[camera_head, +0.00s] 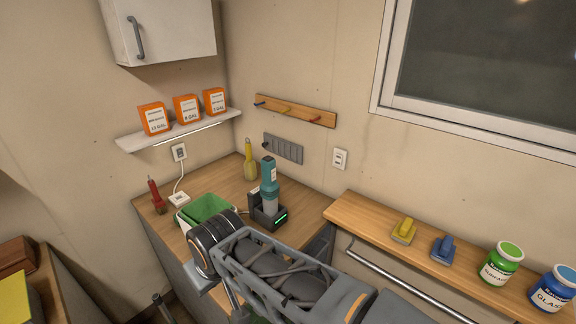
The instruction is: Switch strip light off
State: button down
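A thin white strip light (187,134) runs along the underside of the wall shelf (222,116) at the left and looks bright, so it seems lit. A white wall plate (340,158) is on the back wall, right of the grey slotted rack; its small details are too fine to tell whether it is a switch or a socket. Another white plate (179,152) is under the shelf, with a white cord running down to a small white box (179,198) on the counter. My arm crosses the bottom middle in front of the counter; my gripper's fingers do not show.
On the wooden counter (225,186) stand a green-lined tub (204,209), a teal tool in a black dock (270,216), a yellow bottle (249,166) and a red tool (157,197). Orange boxes (186,109) stand on the shelf. Jars and brushes line the right ledge (360,217).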

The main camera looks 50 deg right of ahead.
aim_at(338, 158)
jog(key=u, duration=0.1)
jog(key=k, duration=0.35)
jog(key=z, duration=1.05)
jog(key=i, duration=0.45)
